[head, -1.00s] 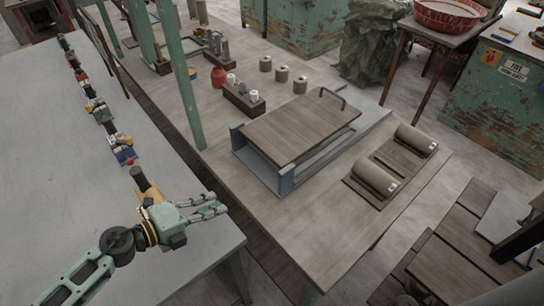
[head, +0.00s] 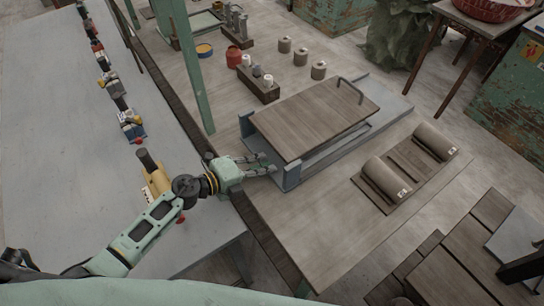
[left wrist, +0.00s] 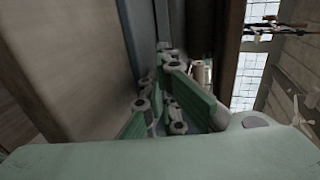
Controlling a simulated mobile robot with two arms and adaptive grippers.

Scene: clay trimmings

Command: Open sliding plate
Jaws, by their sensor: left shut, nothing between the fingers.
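The sliding plate (head: 312,118) is a flat brown wooden board with a dark bar handle (head: 350,90) at its far right end. It lies over a grey-blue metal frame (head: 291,176) on the wooden table. My left gripper (head: 268,165) is shut and empty at the near left end of the frame, close to its upright corner. I cannot tell whether it touches the frame. In the left wrist view the green fingers (left wrist: 172,105) show close to a brown surface. My right gripper is not in view.
Two rolls (head: 386,178) lie on a board right of the frame. A wooden block with small jars (head: 258,88) and several small cylinders (head: 301,57) stand behind. A green post (head: 190,70) rises at the left. The table's front right part is clear.

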